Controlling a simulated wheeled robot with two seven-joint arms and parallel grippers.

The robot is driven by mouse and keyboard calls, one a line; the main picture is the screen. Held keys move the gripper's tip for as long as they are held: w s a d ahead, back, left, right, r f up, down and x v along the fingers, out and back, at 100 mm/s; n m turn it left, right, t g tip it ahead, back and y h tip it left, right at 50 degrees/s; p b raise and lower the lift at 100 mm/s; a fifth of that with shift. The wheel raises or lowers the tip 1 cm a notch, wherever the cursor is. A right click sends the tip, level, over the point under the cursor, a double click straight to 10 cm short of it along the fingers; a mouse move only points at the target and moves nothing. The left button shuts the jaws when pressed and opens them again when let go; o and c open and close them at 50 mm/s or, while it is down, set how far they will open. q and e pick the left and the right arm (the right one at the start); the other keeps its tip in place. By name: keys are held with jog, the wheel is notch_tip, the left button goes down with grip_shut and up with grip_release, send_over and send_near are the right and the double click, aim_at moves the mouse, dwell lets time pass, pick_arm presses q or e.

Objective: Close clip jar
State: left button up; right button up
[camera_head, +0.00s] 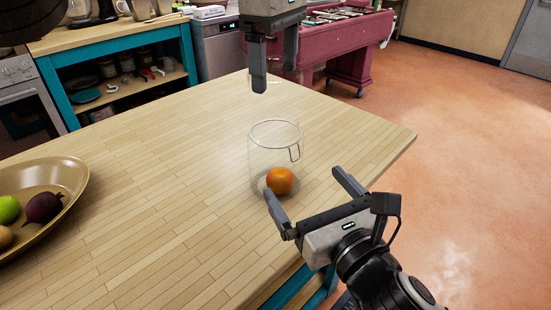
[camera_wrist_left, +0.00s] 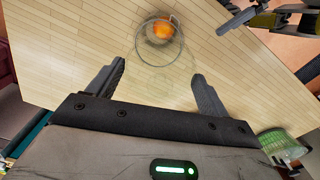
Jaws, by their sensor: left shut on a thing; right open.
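The clear glass jar (camera_head: 262,153) stands upright and open-topped on the wooden table, with a wire clip (camera_head: 295,153) on its right side. An orange fruit (camera_head: 280,181) lies inside it. The jar also shows in the left wrist view (camera_wrist_left: 146,54), beyond the fingertips. My left gripper (camera_head: 274,80) hangs above and behind the jar, apart from it. Its fingers are spread but hold a faint see-through thing, apparently the glass lid; its outline is hardly visible. My right gripper (camera_head: 308,190) is open and empty, low at the jar's front right.
A brass bowl (camera_head: 75,205) with fruit and vegetables is at the table's left. The wooden tabletop (camera_head: 150,150) is otherwise largely clear. Its right edge is near the jar. A red cart (camera_head: 350,45) and a teal shelf unit (camera_head: 120,45) stand behind.

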aim_at(278, 148)
pick_arm(q)
jog(key=shift+w, duration=0.15)
pick_arm(e)
jog(key=x, duration=1.2)
jog(key=shift+w, duration=0.2)
pick_arm(q)
jog(key=shift+f, duration=0.1)
pick_arm(e)
jog(key=c, duration=1.1)
pick_arm(q)
jog(key=shift+f, duration=2.4)
jog(key=shift+f, duration=0.9)
jog(key=shift+f, duration=0.6)
jog(key=o, duration=1)
jog(key=shift+o, duration=0.2)
